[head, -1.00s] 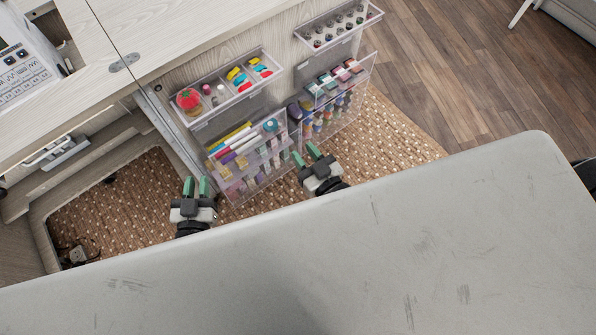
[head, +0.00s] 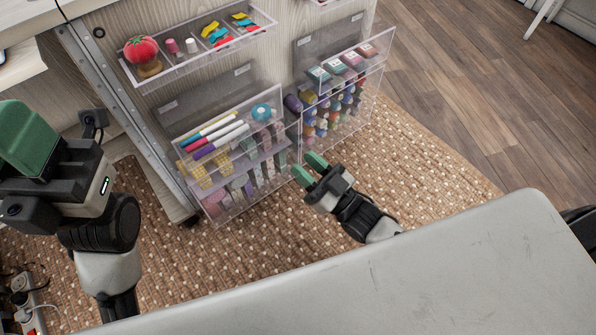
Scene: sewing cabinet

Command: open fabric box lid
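A clear box (head: 228,205) on the cabinet front holds folded or rolled patterned fabrics, with several markers lying at its top. A clear panel (head: 212,100) stands upright behind its top; I cannot tell whether it is the lid or the back. My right gripper (head: 308,168) is open and empty, fingers pointing up-left, by the fabric box's right side; I cannot tell whether it touches. My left gripper (head: 28,138) is raised close to the camera at the left edge, well apart from the box. Only one green finger pad shows clearly, so its opening is hidden.
A second clear box (head: 335,125) with thread spools hangs at the right. A tray (head: 190,62) with a pincushion (head: 143,56) is above the fabric box. A grey tabletop (head: 420,270) fills the front. A woven rug (head: 250,245) and a power strip (head: 30,310) lie below.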

